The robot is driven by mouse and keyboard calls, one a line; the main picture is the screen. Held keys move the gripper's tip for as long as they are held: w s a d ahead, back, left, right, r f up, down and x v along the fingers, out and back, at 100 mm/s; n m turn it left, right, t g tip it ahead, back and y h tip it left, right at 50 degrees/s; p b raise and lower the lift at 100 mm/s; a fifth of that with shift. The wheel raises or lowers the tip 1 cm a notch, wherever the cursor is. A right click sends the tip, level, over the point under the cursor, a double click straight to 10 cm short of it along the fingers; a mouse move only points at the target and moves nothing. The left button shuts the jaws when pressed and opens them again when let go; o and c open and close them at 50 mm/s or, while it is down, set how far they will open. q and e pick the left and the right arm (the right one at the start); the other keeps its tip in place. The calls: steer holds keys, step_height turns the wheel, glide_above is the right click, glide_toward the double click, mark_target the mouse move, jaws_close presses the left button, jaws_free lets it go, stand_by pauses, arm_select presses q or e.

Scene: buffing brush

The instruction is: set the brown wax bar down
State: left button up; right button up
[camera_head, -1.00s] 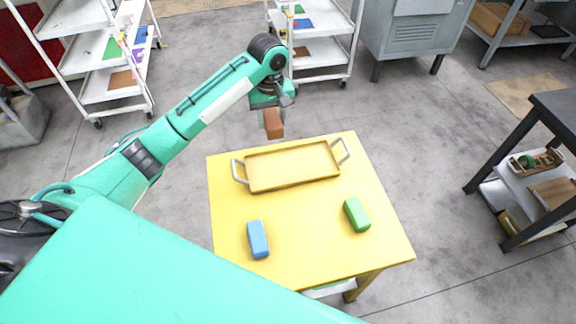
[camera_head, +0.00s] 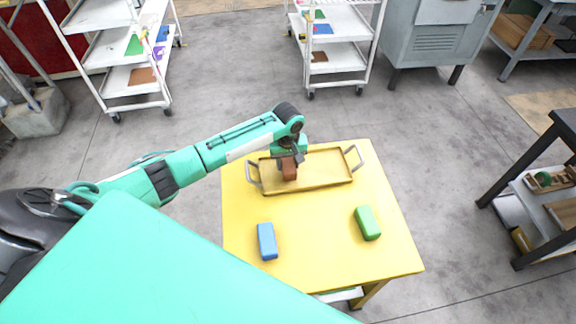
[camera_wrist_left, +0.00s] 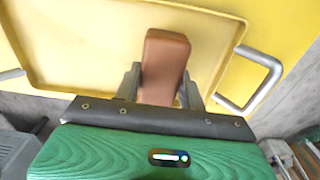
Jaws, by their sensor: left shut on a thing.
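The brown wax bar (camera_head: 289,170) is held upright in my left gripper (camera_head: 289,160), over the left part of the yellow tray (camera_head: 325,184). In the left wrist view the bar (camera_wrist_left: 164,62) sits between the two fingers of my left gripper (camera_wrist_left: 161,84), with the tray (camera_wrist_left: 70,77) behind it. I cannot tell whether the bar's lower end touches the tray floor. The tray has a grey handle at each end and stands on the far part of the yellow table (camera_head: 318,250). My right gripper is not in view.
A blue bar (camera_head: 267,241) and a green bar (camera_head: 367,223) lie on the table in front of the tray, apart from it. The tray's right part is clear. White shelf carts (camera_head: 335,45), a grey cabinet (camera_head: 437,40) and a dark bench (camera_head: 560,130) stand around.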

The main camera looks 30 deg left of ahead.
mark_target(288, 162)
arm_select(q)
steer(key=shift+f, duration=0.95)
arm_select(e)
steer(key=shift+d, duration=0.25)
arm_select(q)
steer(key=o, duration=1.1)
steer(key=shift+f, duration=0.15)
steer(key=shift+c, duration=0.2)
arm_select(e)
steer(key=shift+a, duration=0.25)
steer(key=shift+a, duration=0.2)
arm_select(q)
steer(key=shift+r, duration=0.4)
step_height(288, 162, up, 10)
steer(key=shift+r, duration=0.8)
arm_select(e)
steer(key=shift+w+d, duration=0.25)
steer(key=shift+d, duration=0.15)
